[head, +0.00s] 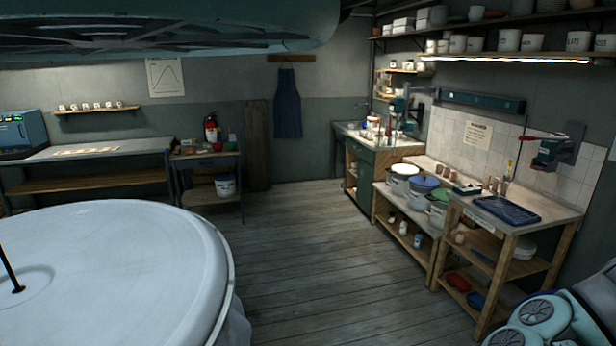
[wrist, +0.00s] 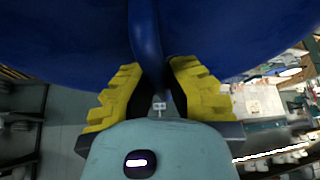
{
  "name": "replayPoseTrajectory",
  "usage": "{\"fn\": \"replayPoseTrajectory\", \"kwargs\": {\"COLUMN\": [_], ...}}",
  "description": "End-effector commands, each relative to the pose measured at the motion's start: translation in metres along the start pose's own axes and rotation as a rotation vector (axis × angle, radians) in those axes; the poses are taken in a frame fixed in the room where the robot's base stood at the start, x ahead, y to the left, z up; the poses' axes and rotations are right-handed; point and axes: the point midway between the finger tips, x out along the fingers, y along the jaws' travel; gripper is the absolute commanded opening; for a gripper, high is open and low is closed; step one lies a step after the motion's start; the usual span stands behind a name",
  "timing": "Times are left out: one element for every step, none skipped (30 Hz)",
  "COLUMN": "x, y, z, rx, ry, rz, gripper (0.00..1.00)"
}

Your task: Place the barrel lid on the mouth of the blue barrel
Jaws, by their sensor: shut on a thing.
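In the wrist view, my gripper (wrist: 155,88) has its two yellow stepped fingers closed on a narrow blue grip. The grip runs up into a broad dark blue surface, which I take for the barrel lid (wrist: 225,28). My gripper and the lid do not show in the head view. I cannot make out the blue barrel or its mouth in either view.
A large pale round top (head: 120,260) with a thin black rod fills the lower left of the head view. A low bench (head: 400,222) with several buckets and a table with a dark blue tray (head: 500,208) stand at the right. Plank floor (head: 310,250) between is clear.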

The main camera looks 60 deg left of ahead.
Motion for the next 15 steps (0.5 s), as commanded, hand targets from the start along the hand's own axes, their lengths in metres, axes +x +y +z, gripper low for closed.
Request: {"fn": "replayPoseTrajectory", "kwargs": {"x": [-0.023, -0.029, -0.038, -0.044, -0.05, -0.058, -0.065, -0.071, -0.079, -0.085, -0.091, -0.1, -0.106, -0.112, -0.12], "y": [-0.001, -0.001, -0.001, -0.001, -0.001, -0.001, -0.001, -0.001, -0.001, -0.001, -0.001, -0.001, -0.001, -0.001, -0.001], "z": [-0.014, -0.018, -0.022, -0.026, -0.029, -0.034, -0.038, -0.041, -0.046, -0.049, -0.053, -0.058, -0.061, -0.065, -0.07], "rx": [-0.002, -0.002, -0.003, -0.002, -0.002, -0.003, -0.003, -0.003, -0.003, -0.003, -0.003, -0.003, -0.003, -0.003, -0.003], "ry": [0.004, 0.004, 0.004, 0.004, 0.004, 0.004, 0.004, 0.004, 0.004, 0.004, 0.004, 0.004, 0.004, 0.004, 0.004], "rz": [-0.001, -0.001, -0.001, 0.0, 0.0, 0.0, 0.0, 0.0, 0.0, 0.0, 0.0, 0.0, 0.0, 0.0, 0.0], "gripper": [0.0, 0.0, 0.0, 0.0, 0.0, 0.0, 0.0, 0.0, 0.0, 0.0, 0.0, 0.0, 0.0, 0.0, 0.0]}}
